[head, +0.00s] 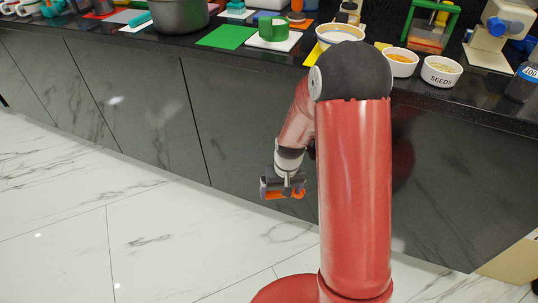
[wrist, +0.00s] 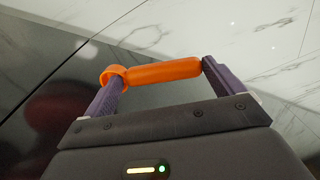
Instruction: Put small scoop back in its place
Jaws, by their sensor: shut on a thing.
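The small orange scoop (wrist: 165,71) is held crosswise between the two purple fingers of my gripper (wrist: 160,76) in the wrist view. Its rounded cup end is at the left finger and its handle reaches to the right finger. In the head view my gripper (head: 283,188) hangs low in front of the dark counter front, above the pale floor, with the orange scoop (head: 273,196) showing at it. The scoop is well below the countertop and touches nothing else that I can see. I cannot tell which spot on the counter is its place.
The dark countertop (head: 480,98) holds a seeds bowl (head: 441,72), a bowl with orange contents (head: 401,65), a green mat (head: 228,37), a pot (head: 180,14) and a bottle (head: 522,82). My arm hides part of the counter. The marble floor at left is clear.

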